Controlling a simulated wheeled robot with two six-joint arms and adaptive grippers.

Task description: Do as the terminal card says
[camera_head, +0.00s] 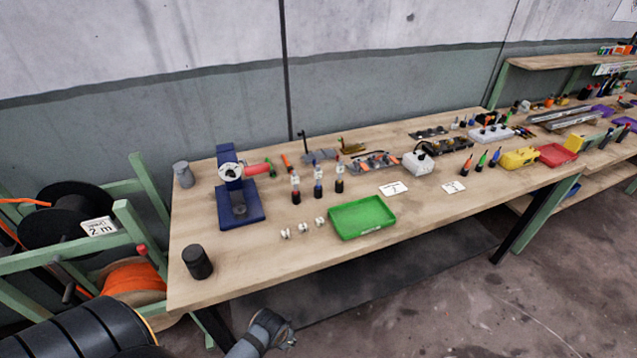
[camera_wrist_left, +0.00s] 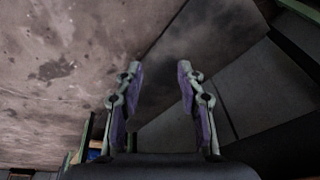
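Two white cards lie on the workbench, one right of the green tray (camera_head: 393,188) and one further right (camera_head: 453,187); their print is too small to read. A blue press-like tool (camera_head: 240,208) with a red handle stands at the bench's left. Several small white-and-metal pieces (camera_head: 302,228) lie in front of it. My left gripper (camera_head: 286,333) is below the bench's front edge, apart from everything. In the left wrist view its fingers (camera_wrist_left: 159,90) are spread and empty over the floor.
A dark cylinder (camera_head: 197,262) stands at the bench's front left corner, a grey one (camera_head: 183,174) at the back left. A cable-reel rack (camera_head: 110,240) is left of the bench. A red tray (camera_head: 557,155) and yellow box (camera_head: 519,158) are right. The front middle is clear.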

